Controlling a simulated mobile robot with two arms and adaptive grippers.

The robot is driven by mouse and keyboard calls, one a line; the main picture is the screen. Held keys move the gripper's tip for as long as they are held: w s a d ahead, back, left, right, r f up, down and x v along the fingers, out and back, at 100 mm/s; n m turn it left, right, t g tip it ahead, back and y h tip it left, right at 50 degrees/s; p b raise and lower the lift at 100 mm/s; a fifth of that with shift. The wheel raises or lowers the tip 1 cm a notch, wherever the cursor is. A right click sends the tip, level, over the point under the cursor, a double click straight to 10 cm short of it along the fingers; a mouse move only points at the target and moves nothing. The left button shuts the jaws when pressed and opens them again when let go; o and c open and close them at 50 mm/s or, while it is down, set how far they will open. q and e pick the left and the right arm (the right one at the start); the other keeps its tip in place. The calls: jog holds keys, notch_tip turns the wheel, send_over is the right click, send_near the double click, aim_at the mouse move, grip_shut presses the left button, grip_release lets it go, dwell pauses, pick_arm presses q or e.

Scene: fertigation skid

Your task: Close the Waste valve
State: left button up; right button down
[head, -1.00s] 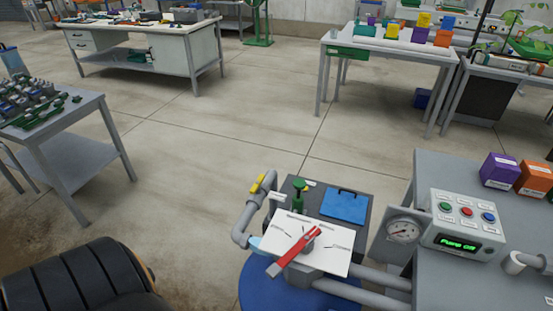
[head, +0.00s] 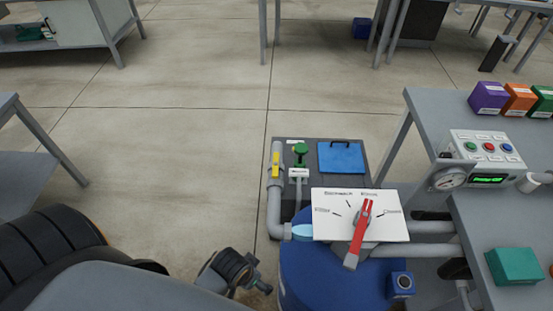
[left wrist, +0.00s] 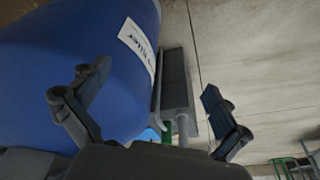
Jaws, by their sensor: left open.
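A yellow-handled valve (head: 276,164) sits on the grey upright pipe left of the filter head in the head view, its handle in line with the pipe. A green-topped valve (head: 300,152) stands just right of it. Small white labels by them are too small to read, so I cannot tell which is the Waste valve. My left gripper (head: 254,278) is low beside the blue filter tank, in front of these valves and apart from them. In the left wrist view the left gripper (left wrist: 155,82) is open and empty, facing the tank (left wrist: 95,35). My right gripper is not in view.
A red selector lever (head: 360,232) lies over a white dial plate (head: 327,222) on the tank. At right are a gauge (head: 449,178) and control panel (head: 487,157). Floor to the left is open.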

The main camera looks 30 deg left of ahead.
pick_arm(q)
jog(key=w+d+r+m+h, duration=0.1)
jog(key=w+d+r+m, duration=0.15)
jog(key=r, duration=1.15)
jog(key=w+d+r+m, duration=0.1)
jog(key=w, duration=0.2)
jog(key=w+d+r+m, duration=0.1)
jog(key=w+m, duration=0.1)
jog(key=w, duration=0.1)
jog(key=w+d+r+m+h, duration=0.1)
jog(key=w, duration=0.2)
jog(key=shift+w+d+m, duration=0.2)
jog(key=shift+d+m, duration=0.15)
jog(key=shift+d, duration=0.05)
jog(key=w+a+r+m+g, duration=0.1)
jog(key=w+a+r+m, duration=0.1)
jog(key=w, duration=0.3)
notch_tip(320, 180, up, 13)
jog(key=m+g+y, duration=0.2)
send_over(276, 164)
notch_tip(276, 164, down, 14)
jog(key=shift+a+r+p, duration=0.1)
jog(key=shift+p, duration=0.25)
